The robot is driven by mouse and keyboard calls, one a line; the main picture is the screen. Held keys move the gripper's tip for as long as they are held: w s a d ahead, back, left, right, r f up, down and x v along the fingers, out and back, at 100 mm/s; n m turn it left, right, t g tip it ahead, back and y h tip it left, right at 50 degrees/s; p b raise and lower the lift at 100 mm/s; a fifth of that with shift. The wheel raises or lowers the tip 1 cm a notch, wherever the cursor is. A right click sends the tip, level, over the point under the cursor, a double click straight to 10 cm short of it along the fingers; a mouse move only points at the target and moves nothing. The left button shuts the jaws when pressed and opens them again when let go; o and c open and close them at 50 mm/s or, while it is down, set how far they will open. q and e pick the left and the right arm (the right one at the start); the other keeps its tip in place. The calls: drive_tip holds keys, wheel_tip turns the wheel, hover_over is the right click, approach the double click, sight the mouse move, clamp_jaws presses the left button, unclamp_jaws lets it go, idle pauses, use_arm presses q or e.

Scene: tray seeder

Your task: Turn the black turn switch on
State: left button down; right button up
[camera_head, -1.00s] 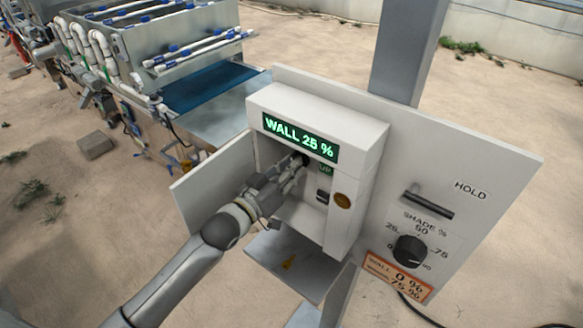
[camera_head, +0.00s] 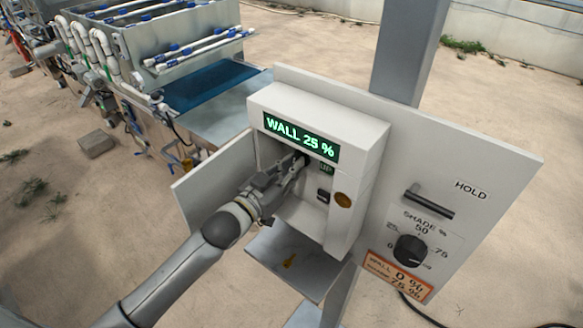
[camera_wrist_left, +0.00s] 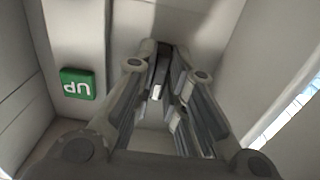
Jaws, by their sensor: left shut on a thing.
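My left gripper (camera_head: 294,169) reaches into the open white control box (camera_head: 365,140). Its fingers are shut on a small dark part, which I take for the black turn switch (camera_head: 304,158), just below the display and left of the green UP label (camera_head: 326,169). The fingers hide most of it, so its angle cannot be told. In the left wrist view the fingertips (camera_wrist_left: 168,68) come close together, and the UP label (camera_wrist_left: 77,84) shows upside down at the left. The lit display (camera_head: 301,137) reads WALL 25 %. My right gripper is not in view.
The box's open door (camera_head: 213,182) stands left of my wrist. On the panel at right are a HOLD lever (camera_head: 428,204) and a black SHADE % knob (camera_head: 410,250).

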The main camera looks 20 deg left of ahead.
use_arm(q)
drive_tip(key=c, duration=1.5)
unclamp_jaws()
drive_tip(key=v, duration=1.2)
